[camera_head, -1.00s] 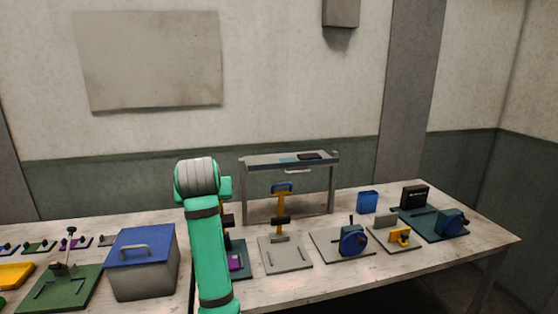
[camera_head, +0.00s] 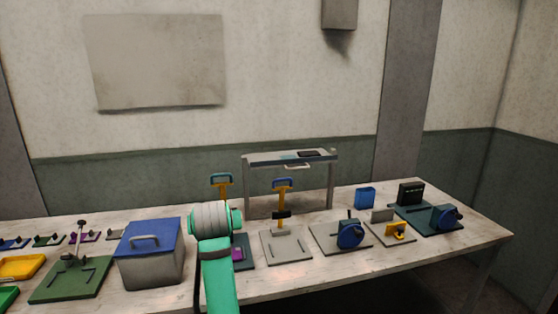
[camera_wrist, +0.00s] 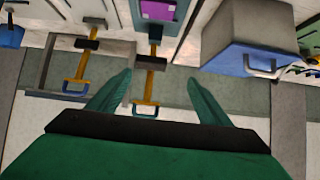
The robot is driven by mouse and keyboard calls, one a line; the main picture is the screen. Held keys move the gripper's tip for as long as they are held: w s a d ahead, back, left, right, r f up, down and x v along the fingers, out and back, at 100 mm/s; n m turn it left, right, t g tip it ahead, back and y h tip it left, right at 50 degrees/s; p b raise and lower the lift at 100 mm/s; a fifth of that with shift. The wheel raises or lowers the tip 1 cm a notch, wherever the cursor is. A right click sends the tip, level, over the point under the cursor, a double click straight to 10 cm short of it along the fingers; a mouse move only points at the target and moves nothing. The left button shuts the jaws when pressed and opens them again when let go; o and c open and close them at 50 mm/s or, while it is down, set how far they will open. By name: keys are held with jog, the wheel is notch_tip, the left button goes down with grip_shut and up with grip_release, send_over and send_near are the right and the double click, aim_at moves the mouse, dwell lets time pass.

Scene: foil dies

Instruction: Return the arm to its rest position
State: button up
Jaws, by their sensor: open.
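My gripper (camera_wrist: 158,84) shows in the wrist view with its two green fingers spread apart and nothing held between them. A yellow lever (camera_wrist: 151,88) with a teal handle appears between the fingers in that view; I cannot tell how far off it is. In the head view my green arm (camera_head: 218,270) rises from the bottom edge in front of the bench, with a grey-banded joint (camera_head: 211,218) at its top. The gripper itself is hidden in the head view.
The bench (camera_head: 285,285) carries a blue-lidded box (camera_head: 150,270) left of my arm and a green fixture (camera_head: 70,280) farther left. A grey press plate (camera_head: 286,247), a blue-wheeled device (camera_head: 350,235) and a grey stand (camera_head: 331,190) are to the right. Bare bench shows along the front right.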

jog(key=s+d+f, duration=0.2)
jog(key=s+f, duration=0.1)
jog(key=f, duration=0.5)
jog(key=s+d+f+t, duration=0.1)
jog(key=s+d+f, duration=0.1)
jog(key=f, duration=0.6)
jog(key=s+d+f, duration=0.2)
jog(key=s+f, duration=0.1)
jog(key=f, duration=0.6)
jog(key=s+d+f+m+t, duration=0.1)
jog(key=s+d+f, duration=0.1)
jog(key=s+f, duration=0.45)
jog(key=s+d+f+m, duration=0.1)
jog(key=s+d+f, duration=0.2)
jog(key=s+f, duration=0.3)
jog(key=s+d+f+t+h, duration=0.1)
jog(key=s+d, duration=0.1)
jog(key=s, duration=0.8)
jog(key=s+d, duration=0.3)
jog(key=s, duration=0.8)
jog(key=s+d+r, duration=0.1)
jog(key=s+r, duration=0.3)
jog(key=s, duration=0.5)
jog(key=s+d+r+t+h, duration=0.1)
jog(key=s+r, duration=0.4)
jog(key=s, duration=0.4)
jog(key=shift+s+d+r+m+t, duration=0.15)
jog(key=shift+s+m+t, duration=0.05)
jog(key=shift+m+t, duration=0.1)
